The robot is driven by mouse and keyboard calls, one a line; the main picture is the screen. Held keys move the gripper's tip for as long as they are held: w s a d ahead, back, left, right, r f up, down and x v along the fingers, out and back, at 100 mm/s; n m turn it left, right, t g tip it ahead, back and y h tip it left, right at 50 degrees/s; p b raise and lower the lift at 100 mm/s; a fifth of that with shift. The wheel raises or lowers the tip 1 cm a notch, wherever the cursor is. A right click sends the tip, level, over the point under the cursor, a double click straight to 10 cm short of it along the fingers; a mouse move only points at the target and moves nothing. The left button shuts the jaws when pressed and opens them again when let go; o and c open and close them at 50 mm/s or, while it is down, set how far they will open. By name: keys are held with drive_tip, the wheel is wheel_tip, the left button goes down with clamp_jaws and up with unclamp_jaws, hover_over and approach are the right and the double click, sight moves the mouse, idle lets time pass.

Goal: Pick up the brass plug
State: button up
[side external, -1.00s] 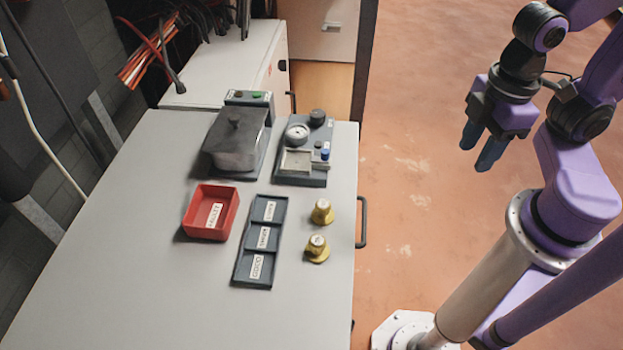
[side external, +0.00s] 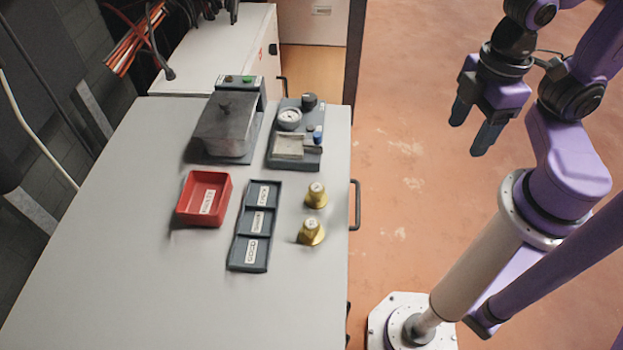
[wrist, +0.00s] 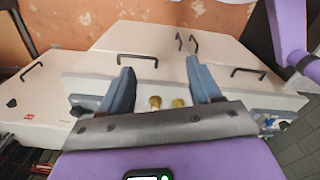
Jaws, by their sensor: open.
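Two brass plugs stand near the right edge of the grey table in the side view. The farther plug (side external: 315,195) is upright with a pale marked top. The nearer plug (side external: 311,231) has a wider base flange and also a pale marked top. My gripper (side external: 471,132) is open and empty, out to the right of the table and over the floor, well apart from both plugs. In the wrist view, two small brass shapes (wrist: 155,102) (wrist: 178,103) show between the fingers of my gripper (wrist: 159,68), partly hidden by the gripper body. I cannot tell which is which there.
A dark three-compartment labelled tray (side external: 254,226) lies left of the plugs. A red bin (side external: 204,199) stands farther left. A grey lidded box (side external: 227,128) and a gauge fixture (side external: 296,137) stand behind. The table's front left is clear.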

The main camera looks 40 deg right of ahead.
drive_tip(key=w+a+n, duration=0.8)
drive_tip(key=w+a, duration=0.8)
drive_tip(key=a, duration=0.3)
approach(317, 188)
drive_tip(key=f, duration=0.5)
drive_tip(key=shift+a, duration=0.3)
drive_tip(key=shift+w+d+f, duration=0.1)
drive_tip(key=shift+f, duration=2.55)
drive_tip(key=shift+c, duration=0.3)
clamp_jaws()
drive_tip(key=shift+r, duration=0.15)
